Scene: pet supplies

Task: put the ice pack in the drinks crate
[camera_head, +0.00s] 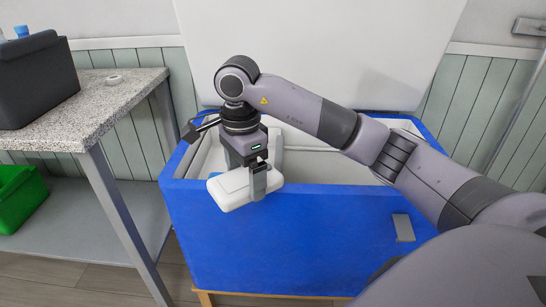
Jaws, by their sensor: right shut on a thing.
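The ice pack (232,190) is a white, flat block with rounded edges. My right gripper (257,182) points down and is shut on it, holding it over the front rim of the blue chest, toward its left side. One finger shows on the near face of the pack; the other is hidden. A dark grey crate (38,85) with blue-topped things standing in it, apparently the drinks crate, is on the speckled table at the far left, cut by the picture's edge. Most of its inside is hidden. My left gripper is not in view.
The blue chest (300,240) stands open, its white lid (320,50) raised behind. A small blue thing shows inside. The speckled table (105,105) has free room right of the crate, beside a small pale ring (115,79). A green crate (22,195) is on the shelf below.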

